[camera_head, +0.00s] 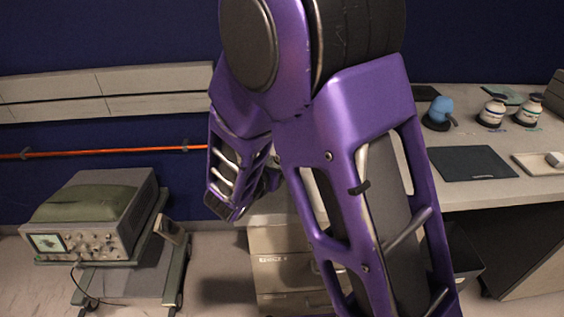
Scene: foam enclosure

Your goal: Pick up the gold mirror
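I cannot make out a gold mirror anywhere in the head view. My large purple arm fills the middle of the picture and hides much of what lies behind it. My gripper's fingers cannot be made out; only dark parts show between the purple arm links. I see nothing held.
A beige drawer cabinet (285,270) stands behind my arm. An oscilloscope (120,225) sits on a cart (172,270) at left.

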